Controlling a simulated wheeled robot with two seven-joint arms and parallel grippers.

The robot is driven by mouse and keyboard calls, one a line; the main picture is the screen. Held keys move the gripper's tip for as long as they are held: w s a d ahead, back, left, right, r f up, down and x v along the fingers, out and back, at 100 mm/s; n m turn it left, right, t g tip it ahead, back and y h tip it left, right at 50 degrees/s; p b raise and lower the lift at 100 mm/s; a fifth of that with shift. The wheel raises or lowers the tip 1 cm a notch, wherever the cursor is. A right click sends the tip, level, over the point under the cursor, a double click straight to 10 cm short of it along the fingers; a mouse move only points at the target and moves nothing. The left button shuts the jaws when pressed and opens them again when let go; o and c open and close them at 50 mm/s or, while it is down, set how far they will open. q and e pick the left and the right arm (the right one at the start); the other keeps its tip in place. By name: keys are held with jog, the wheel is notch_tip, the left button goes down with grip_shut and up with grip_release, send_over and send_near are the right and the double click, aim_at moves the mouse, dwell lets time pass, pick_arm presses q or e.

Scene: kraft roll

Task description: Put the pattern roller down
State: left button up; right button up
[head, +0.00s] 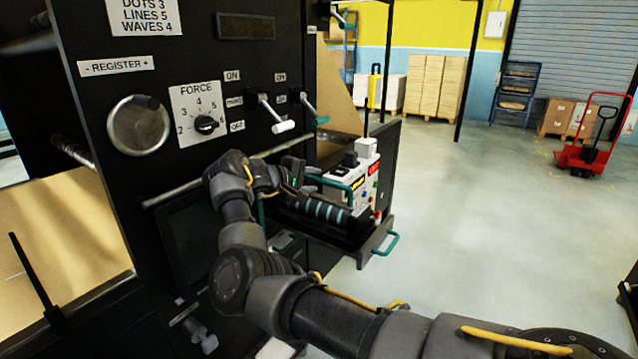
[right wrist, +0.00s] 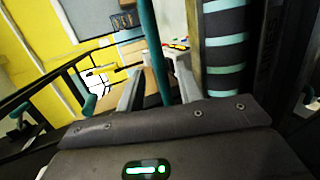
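The pattern roller (head: 322,209), a dark cylinder with teal bands, lies along a black tray-like holder beside the press; what bears it underneath is partly hidden. It also shows upright at the right of the right wrist view (right wrist: 223,52). My right gripper (head: 292,178) is at the roller's near end, by the press front. In the right wrist view its two fingers (right wrist: 155,80) stand apart, with a teal bar (right wrist: 153,35) between them and slight gaps at the sides. The roller's body is outside the fingers. My left gripper is not in view.
The press panel (head: 190,70) with levers and dials rises close at the left. A teal handle (head: 385,243) sticks out at the holder's outer end. A white control box (head: 350,183) stands behind the roller. The floor to the right is open, with a red pallet truck (head: 590,150) far off.

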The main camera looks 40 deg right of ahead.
jog(key=shift+v, duration=1.65)
jog(key=shift+s, duration=0.1)
